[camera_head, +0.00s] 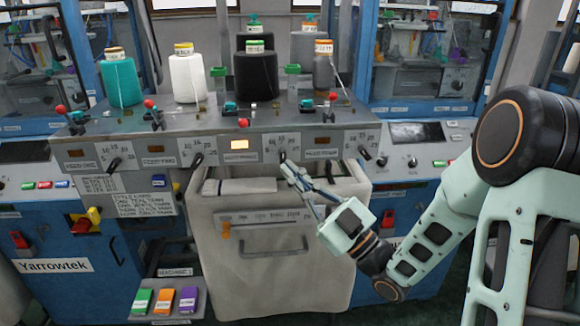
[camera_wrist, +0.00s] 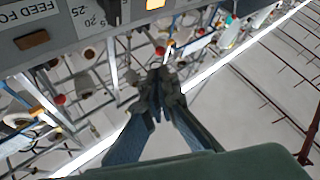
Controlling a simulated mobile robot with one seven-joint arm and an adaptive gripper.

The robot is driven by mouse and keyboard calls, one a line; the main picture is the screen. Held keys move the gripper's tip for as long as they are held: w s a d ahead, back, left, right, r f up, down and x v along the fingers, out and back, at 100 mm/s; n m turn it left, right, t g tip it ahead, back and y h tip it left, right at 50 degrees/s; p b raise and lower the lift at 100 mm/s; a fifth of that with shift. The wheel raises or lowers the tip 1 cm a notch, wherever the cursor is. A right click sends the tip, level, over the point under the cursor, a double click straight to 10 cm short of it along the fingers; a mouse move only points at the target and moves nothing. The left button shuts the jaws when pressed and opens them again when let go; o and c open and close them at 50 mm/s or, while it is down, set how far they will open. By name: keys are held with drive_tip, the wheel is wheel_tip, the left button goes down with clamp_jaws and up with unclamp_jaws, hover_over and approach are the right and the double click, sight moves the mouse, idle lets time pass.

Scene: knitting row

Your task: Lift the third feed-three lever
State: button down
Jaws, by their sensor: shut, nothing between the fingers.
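The feed panel (camera_head: 215,138) runs across the machine with several red-knobbed levers on its top. The third lever from the left (camera_head: 243,122) has its red knob lower than the others, at the panel's front edge. Below it an orange-lit plate (camera_head: 239,144) glows; it also shows at the top of the wrist view (camera_wrist: 155,3). My gripper (camera_head: 287,166) is shut and empty, in front of the panel just below the third black dial pointer (camera_head: 282,155). It is to the right of and below the third lever, apart from it. The wrist view shows the closed fingertips (camera_wrist: 160,76).
The other red-knobbed levers stand at the first (camera_head: 60,109), second (camera_head: 149,103) and fourth (camera_head: 333,96) places. Yarn cones, including a teal one (camera_head: 121,82) and a black one (camera_head: 256,76), stand behind the levers. A pale fabric bin (camera_head: 270,270) is below the panel.

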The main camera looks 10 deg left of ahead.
sight(246, 126)
drive_tip(key=p+x, duration=0.2)
drive_tip(key=x, duration=0.9)
drive_tip(key=shift+p, duration=0.35)
drive_tip(key=shift+w+r, duration=0.1)
drive_tip(key=shift+r+m+h+p, duration=0.25)
drive_tip(key=shift+m+h+p, duration=0.15)
drive_tip(key=shift+h+p, duration=0.1)
